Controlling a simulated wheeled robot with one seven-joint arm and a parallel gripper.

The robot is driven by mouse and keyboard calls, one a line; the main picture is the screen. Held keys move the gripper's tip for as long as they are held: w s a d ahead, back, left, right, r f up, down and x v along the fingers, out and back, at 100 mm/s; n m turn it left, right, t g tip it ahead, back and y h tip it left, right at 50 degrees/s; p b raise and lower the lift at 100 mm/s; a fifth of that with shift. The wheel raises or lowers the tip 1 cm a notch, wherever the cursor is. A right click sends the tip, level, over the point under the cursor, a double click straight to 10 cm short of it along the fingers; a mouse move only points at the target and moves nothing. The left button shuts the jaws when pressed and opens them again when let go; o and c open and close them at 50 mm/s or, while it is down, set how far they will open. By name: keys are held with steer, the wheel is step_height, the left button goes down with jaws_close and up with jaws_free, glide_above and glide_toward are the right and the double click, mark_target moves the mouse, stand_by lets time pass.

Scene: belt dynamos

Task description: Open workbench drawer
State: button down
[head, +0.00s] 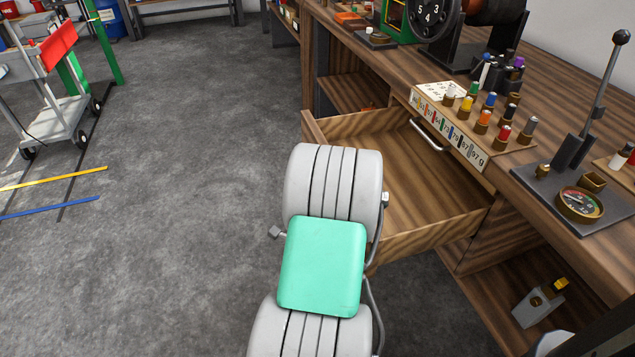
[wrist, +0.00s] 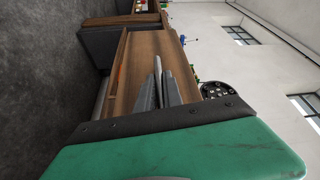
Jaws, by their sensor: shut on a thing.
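The wooden workbench drawer (head: 425,185) is pulled well out from the bench in the head view, and its inside looks empty. My grey and green arm covers the near part of its front. My gripper is hidden behind the arm in the head view. In the wrist view my gripper (wrist: 164,88) has its grey fingers close together against the wooden drawer (wrist: 143,66). It is shut on the drawer handle, which the fingers mostly hide.
The workbench top (head: 545,125) carries a board of coloured pegs (head: 485,120) and a lever with a gauge (head: 580,203). A metal bar (head: 427,135) shows under the bench edge. The grey floor (head: 190,180) left of the drawer is clear.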

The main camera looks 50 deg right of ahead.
steer(key=c, duration=1.5)
jaws_free()
steer(key=shift+b+v, duration=0.8)
steer(key=shift+v, duration=3.2)
